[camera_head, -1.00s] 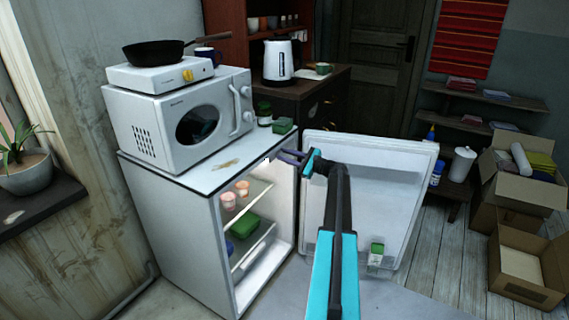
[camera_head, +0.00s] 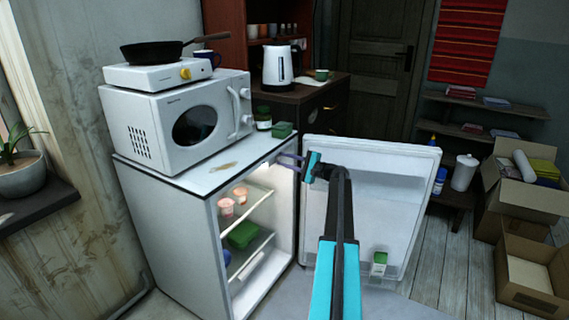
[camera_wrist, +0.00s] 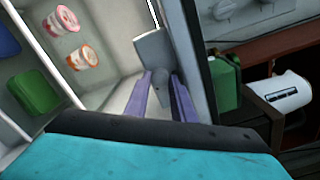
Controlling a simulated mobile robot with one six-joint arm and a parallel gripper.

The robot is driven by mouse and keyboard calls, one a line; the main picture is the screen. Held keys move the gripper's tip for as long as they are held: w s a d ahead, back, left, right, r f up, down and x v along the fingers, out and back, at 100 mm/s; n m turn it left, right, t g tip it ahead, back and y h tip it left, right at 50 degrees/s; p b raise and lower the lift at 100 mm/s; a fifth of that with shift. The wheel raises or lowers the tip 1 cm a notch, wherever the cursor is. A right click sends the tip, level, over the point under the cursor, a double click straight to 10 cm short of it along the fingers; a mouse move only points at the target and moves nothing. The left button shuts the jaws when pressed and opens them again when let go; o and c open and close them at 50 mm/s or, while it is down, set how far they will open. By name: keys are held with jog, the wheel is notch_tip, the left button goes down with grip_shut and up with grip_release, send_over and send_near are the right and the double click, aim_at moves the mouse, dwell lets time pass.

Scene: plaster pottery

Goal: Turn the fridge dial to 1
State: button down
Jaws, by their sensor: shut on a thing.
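The white fridge (camera_head: 160,215) stands with its door (camera_head: 395,200) swung open to the right. My gripper (camera_head: 283,159) reaches in at the upper right of the lit opening, just under the fridge top. In the wrist view, the purple fingers of my gripper (camera_wrist: 165,78) are shut on the small grey fridge dial (camera_wrist: 166,92), which sits below a grey housing (camera_wrist: 153,46) on the inner wall. The dial's marks and number cannot be read. In the head view the dial is too small to make out.
Inside the fridge are pink-and-white cups (camera_head: 226,207) and a green box (camera_head: 243,235) on shelves. A microwave (camera_head: 180,120) with a hot plate and pan stands on the fridge top. A green canister (camera_head: 282,130) is close behind the gripper.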

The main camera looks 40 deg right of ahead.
jog(key=shift+a+f, duration=0.1)
jog(key=c, duration=1.5)
grip_release()
jog(key=shift+s, duration=0.2)
